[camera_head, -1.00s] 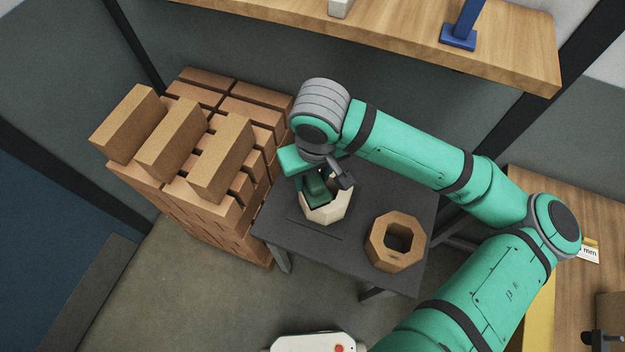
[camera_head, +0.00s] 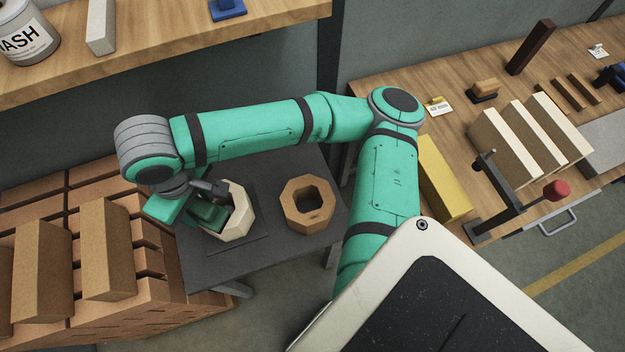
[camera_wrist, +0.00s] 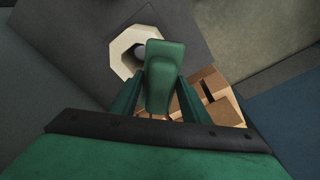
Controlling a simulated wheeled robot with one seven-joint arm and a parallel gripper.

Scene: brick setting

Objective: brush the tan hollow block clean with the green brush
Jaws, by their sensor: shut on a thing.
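My gripper (camera_wrist: 158,96) is shut on the green brush (camera_wrist: 165,62), as the wrist view shows. The brush reaches over the near edge of a cream hollow block (camera_wrist: 122,50). In the head view my gripper (camera_head: 200,203) is right at this cream block (camera_head: 238,222) and hides part of it. I cannot tell whether the bristles touch it. A tan eight-sided hollow block (camera_head: 310,222) stands apart to the right on the same dark table, its hole facing up, with nothing touching it.
The small dark table (camera_head: 270,262) has some bare room around the blocks. A brick stack (camera_head: 125,305) stands at left. A wooden shelf (camera_head: 160,38) is behind. A workbench (camera_head: 420,80) with pale bricks (camera_head: 515,145), a yellow bar (camera_head: 443,180) and a clamp-like tool (camera_head: 505,200) is at right.

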